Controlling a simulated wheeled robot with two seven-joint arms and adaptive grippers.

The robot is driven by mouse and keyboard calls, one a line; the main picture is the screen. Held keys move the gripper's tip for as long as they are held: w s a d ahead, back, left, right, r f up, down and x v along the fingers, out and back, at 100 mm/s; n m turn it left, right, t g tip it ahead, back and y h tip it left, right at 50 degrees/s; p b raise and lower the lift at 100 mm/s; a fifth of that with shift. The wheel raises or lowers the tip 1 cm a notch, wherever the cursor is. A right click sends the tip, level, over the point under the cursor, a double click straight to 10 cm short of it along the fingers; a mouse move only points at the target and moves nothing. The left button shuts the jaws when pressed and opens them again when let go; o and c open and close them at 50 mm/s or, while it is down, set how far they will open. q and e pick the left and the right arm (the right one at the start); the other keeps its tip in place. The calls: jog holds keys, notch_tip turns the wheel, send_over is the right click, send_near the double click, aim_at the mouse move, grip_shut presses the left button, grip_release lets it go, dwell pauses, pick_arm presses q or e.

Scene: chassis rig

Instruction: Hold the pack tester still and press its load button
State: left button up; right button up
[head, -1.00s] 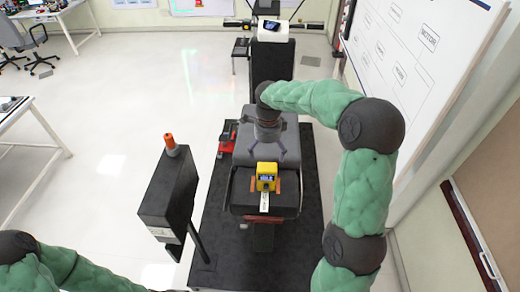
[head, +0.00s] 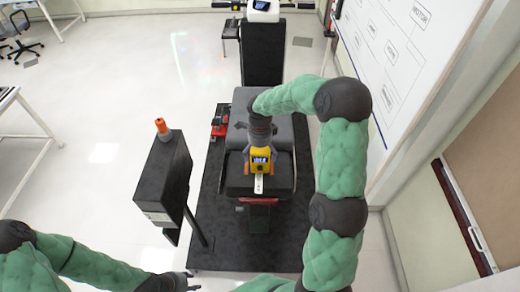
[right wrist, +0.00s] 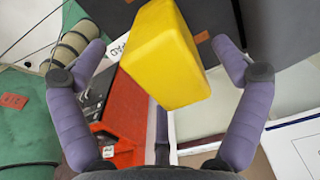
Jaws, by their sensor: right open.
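The yellow pack tester (head: 261,166) stands on the dark top of the chassis rig (head: 240,187), its small display facing me. Its load button is too small to make out. My right gripper (head: 260,145) is just behind the tester, pointing down at it. In the right wrist view, the yellow tester body (right wrist: 165,55) lies between the spread fingers of my right gripper (right wrist: 158,62), with a visible gap on each side. My left gripper (head: 188,281) is low at the bottom edge, well away from the tester; its fingers are small and dark.
A black box on a post (head: 163,180), with an orange knob (head: 161,127) on top, stands left of the rig. A red item (head: 220,125) lies beside the grey block. A whiteboard (head: 410,60) lines the right side. Open floor lies to the left.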

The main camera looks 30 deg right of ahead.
jog(key=c, duration=1.4)
jog(key=shift+c, duration=0.3)
jog(key=shift+s+a, duration=0.1)
pick_arm(q)
grip_shut()
pick_arm(e)
jog(key=shift+f, duration=0.1)
jog(key=shift+s, duration=0.1)
dwell(0.6)
